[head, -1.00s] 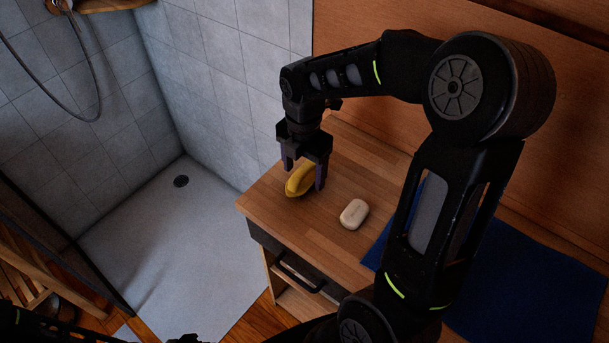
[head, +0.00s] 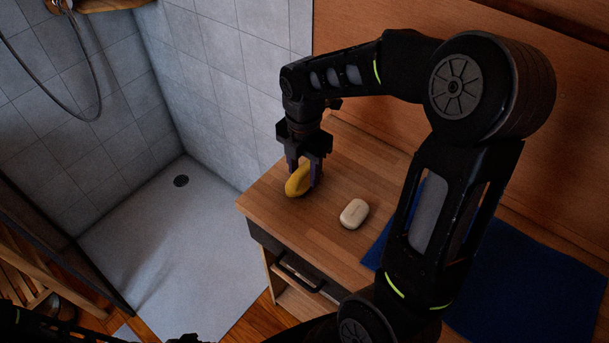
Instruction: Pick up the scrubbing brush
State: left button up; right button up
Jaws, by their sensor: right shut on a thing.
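The scrubbing brush (head: 296,184) is a yellow, rounded thing near the far left part of the wooden cabinet top, in the head view. My right gripper (head: 303,178) points down over it and is shut on it, with one finger on each side. The brush appears to rest on the top still. The fingers hide part of it. My left gripper cannot be made out; only dark arm parts show at the bottom left edge.
A white bar of soap (head: 354,213) lies on the cabinet top (head: 300,225), right of the brush. A blue mat (head: 530,285) lies at the right.

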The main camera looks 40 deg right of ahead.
aim_at(304, 167)
grip_shut()
notch_tip(304, 167, up, 10)
jog(key=shift+b, duration=0.3)
dwell(0.6)
